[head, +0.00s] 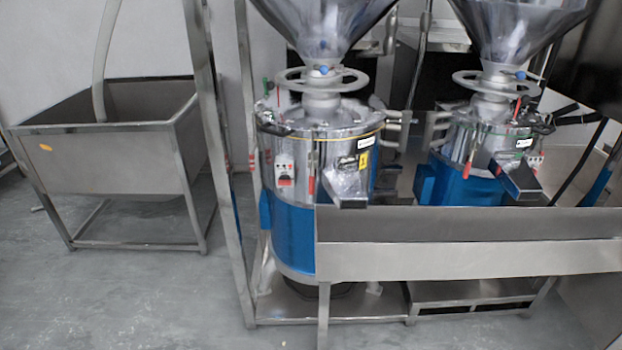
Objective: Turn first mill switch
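The first mill (293,235) stands in the middle of the head view, a steel and blue cylinder under a clear hopper (322,25). Its switch (285,172) is a small light box with a red part on the left of the steel front. The switch's setting is too small to tell. A second, similar mill (465,185) stands to the right, farther back, partly hidden by a steel trough. Neither of my grippers shows in the head view.
A steel trough (470,262) runs in front of the mills to the right. A steel frame post (222,160) rises just left of the first mill. A steel sink (110,160) stands at the left. The grey floor (120,295) at the front left is clear.

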